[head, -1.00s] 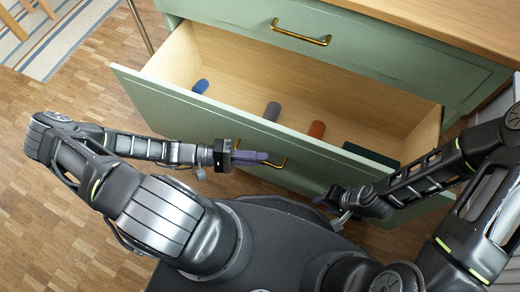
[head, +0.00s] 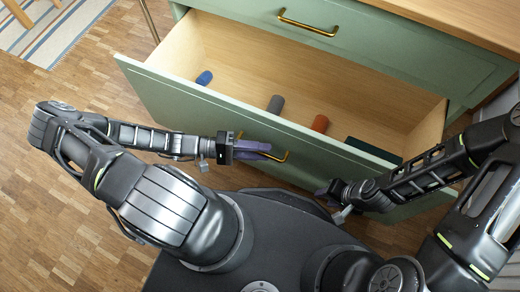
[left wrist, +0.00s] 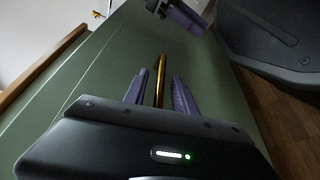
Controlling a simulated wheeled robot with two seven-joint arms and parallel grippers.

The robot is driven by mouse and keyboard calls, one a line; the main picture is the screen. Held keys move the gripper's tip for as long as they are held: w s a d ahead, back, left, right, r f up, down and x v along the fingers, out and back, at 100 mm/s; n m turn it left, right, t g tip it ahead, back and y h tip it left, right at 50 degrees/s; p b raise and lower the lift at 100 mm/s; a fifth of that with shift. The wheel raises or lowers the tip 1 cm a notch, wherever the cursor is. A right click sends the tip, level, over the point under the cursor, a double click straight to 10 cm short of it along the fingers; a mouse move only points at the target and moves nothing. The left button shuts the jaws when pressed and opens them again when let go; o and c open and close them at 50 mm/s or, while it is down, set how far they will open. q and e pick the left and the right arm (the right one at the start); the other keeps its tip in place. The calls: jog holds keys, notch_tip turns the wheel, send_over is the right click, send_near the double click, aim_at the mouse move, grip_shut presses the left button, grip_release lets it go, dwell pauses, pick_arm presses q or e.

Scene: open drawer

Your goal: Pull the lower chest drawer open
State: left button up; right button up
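The lower drawer (head: 190,105) of the green chest stands well open, its wooden inside showing. Its brass handle (head: 283,156) is on the front and also shows in the left wrist view (left wrist: 160,75). My left gripper (head: 262,150) is at this handle. In the left wrist view its purple fingers (left wrist: 160,92) lie on either side of the bar, with narrow gaps, so it looks open around the handle. My right gripper (head: 328,190) is low in front of the drawer front, right of the handle; its finger gap is unclear. It also shows in the left wrist view (left wrist: 182,16).
In the drawer lie a blue cylinder (head: 204,78), a grey cylinder (head: 275,104), a red-brown cylinder (head: 320,123) and a dark green flat item (head: 373,149). The upper drawer (head: 380,45) is shut. Wooden floor (head: 60,220) is clear at left.

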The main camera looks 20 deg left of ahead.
pick_arm(q)
jog(key=p+v, duration=0.1)
jog(key=v, duration=0.6)
jog(key=shift+s+a, duration=0.2)
jog(key=shift+a, duration=0.2)
dwell(0.3)
